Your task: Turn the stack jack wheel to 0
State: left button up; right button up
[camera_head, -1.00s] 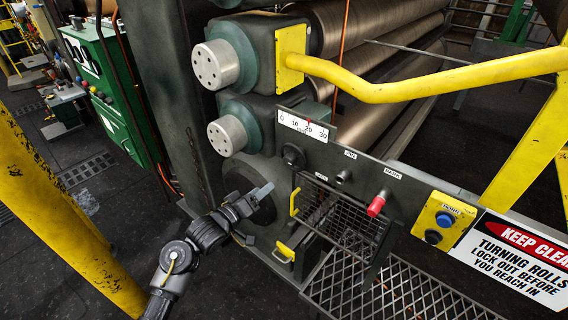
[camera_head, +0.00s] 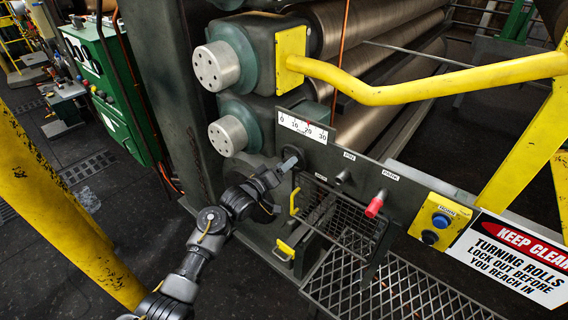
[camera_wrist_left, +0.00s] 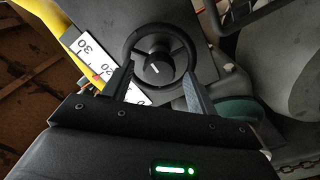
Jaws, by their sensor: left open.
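The stack jack wheel is a black round handwheel (camera_wrist_left: 158,68) with a white mark on its hub. In the head view my gripper mostly hides it. Above it is a white scale plate (camera_head: 303,128) marked 0, 10, 20, 30, with a red pointer near 20; the plate also shows in the left wrist view (camera_wrist_left: 75,45). My left gripper (camera_head: 281,176) is open at the wheel. In the left wrist view its fingers (camera_wrist_left: 156,78) stand at the two sides of the wheel's lower part, hub between them. I cannot tell whether they touch the rim.
To the right on the panel are a red-handled lever (camera_head: 375,206), a dark knob (camera_head: 342,176) and a yellow button box (camera_head: 439,221). A mesh guard (camera_head: 340,222) with yellow handles is below. A yellow rail (camera_head: 420,92) crosses above. Large rolls lie behind.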

pick_arm(q)
jog(key=shift+w+d, duration=0.25)
jog(key=shift+c, duration=0.5)
jog(key=c, duration=0.9)
jog(key=shift+m+b, duration=0.8)
jog(key=shift+m, duration=2.5)
jog(key=shift+m, duration=0.3)
